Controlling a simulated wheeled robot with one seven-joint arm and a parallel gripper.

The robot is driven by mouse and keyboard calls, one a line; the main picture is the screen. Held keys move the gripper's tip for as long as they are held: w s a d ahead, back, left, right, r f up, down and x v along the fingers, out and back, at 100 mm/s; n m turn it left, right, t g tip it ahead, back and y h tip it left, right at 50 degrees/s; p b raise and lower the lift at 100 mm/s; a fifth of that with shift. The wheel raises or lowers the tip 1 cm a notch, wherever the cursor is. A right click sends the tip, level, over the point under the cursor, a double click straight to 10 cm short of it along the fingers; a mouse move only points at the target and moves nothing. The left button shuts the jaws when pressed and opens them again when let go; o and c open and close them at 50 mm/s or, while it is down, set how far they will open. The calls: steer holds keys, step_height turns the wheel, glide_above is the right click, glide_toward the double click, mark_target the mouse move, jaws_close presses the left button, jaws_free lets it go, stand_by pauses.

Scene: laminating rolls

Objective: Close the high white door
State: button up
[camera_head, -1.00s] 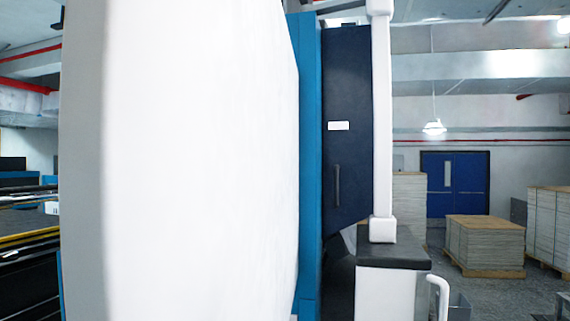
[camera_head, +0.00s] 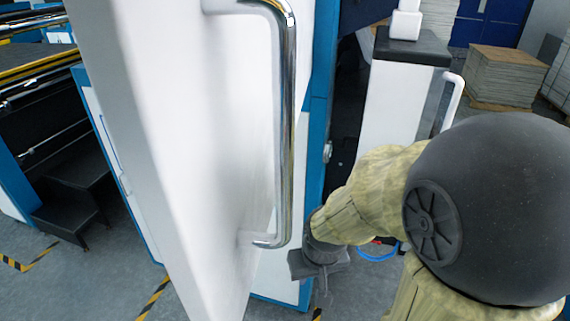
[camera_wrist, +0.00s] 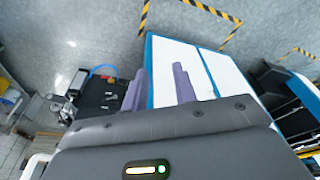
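The high white door (camera_head: 185,130) stands ajar and fills the left middle of the head view, with its thick edge toward me. A long chrome handle (camera_head: 285,130) runs upright on its face. My gripper (camera_head: 318,268) is low, just right of the handle's lower end in the picture, and does not hold it. The depth gap between them is hard to judge. In the wrist view my gripper (camera_wrist: 158,82) points downward with its two fingers apart and nothing between them. A white panel with blue edges lies beyond the fingers there; I cannot tell whether it is the door.
A blue-edged machine frame (camera_head: 318,110) stands behind the door. A white post base with a dark top (camera_head: 400,100) is to its right. Dark steps (camera_head: 75,185) are at left. Striped floor tape (camera_head: 152,298) marks grey floor. Stacked boards (camera_head: 500,75) stand far back.

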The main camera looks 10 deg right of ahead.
steer(key=s+b+x, duration=0.1)
steer(key=b+x, duration=0.3)
steer(key=x, duration=0.1)
steer(key=s+b+x, duration=0.1)
steer(key=b+x, duration=0.4)
steer(key=s+b+x, duration=0.1)
steer(key=b+x, duration=0.3)
steer(key=x, duration=0.1)
steer(key=shift+s+f+b, duration=0.15)
steer(key=shift+f+b, duration=0.2)
steer(key=shift+f, duration=0.05)
jaws_close()
steer(key=shift+r, duration=0.1)
